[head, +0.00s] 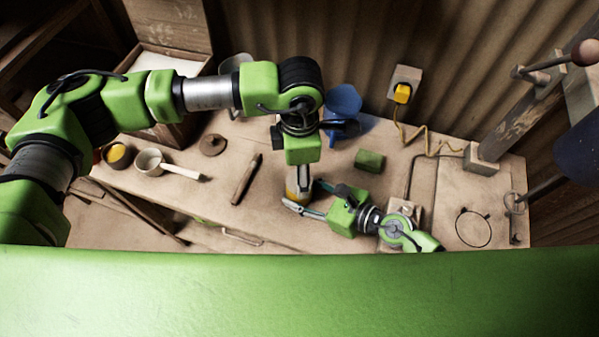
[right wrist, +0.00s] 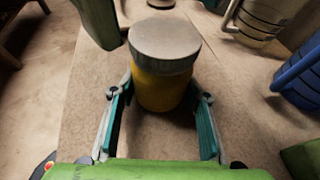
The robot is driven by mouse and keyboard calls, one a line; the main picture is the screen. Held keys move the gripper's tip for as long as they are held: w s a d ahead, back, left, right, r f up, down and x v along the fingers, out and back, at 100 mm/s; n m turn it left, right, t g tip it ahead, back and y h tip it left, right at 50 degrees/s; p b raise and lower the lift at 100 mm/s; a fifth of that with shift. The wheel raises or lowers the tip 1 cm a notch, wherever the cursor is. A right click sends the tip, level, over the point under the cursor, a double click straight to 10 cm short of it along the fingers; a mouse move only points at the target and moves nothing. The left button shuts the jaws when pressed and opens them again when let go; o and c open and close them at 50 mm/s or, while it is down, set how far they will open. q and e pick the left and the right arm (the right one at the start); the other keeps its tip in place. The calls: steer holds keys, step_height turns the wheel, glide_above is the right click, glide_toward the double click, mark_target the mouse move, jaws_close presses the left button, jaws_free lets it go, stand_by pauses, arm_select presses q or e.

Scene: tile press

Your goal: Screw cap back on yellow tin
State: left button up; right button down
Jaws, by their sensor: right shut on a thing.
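The yellow tin (head: 294,190) stands near the front middle of the bench. It also shows in the right wrist view (right wrist: 160,92), upright. A grey cap (right wrist: 165,42) sits on its top; I cannot tell how tightly it is seated. My right gripper (head: 304,195) comes in from the right and is shut on the tin's body, one finger on each side. My left gripper (head: 300,172) points down from directly above the tin, at the cap. Its fingers are largely hidden, so I cannot tell whether they hold the cap.
A blue vessel (head: 342,100) and a green block (head: 369,160) stand behind the tin. A wooden stick (head: 246,179), a ladle-like cup (head: 149,161) and a yellow-filled bowl (head: 117,155) lie to the left. A yellow plug (head: 402,93) with its cord is at the back wall.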

arm_select(q)
step_height(320, 180, up, 10)
steer(key=shift+f, duration=0.15)
arm_select(e)
steer(key=c, duration=1.1)
jaws_free()
steer(key=v, duration=1)
steer(key=shift+s+d, duration=0.2)
steer(key=shift+s+d+r, duration=0.3)
steer(key=shift+d+r, duration=0.1)
steer(key=shift+d, duration=0.15)
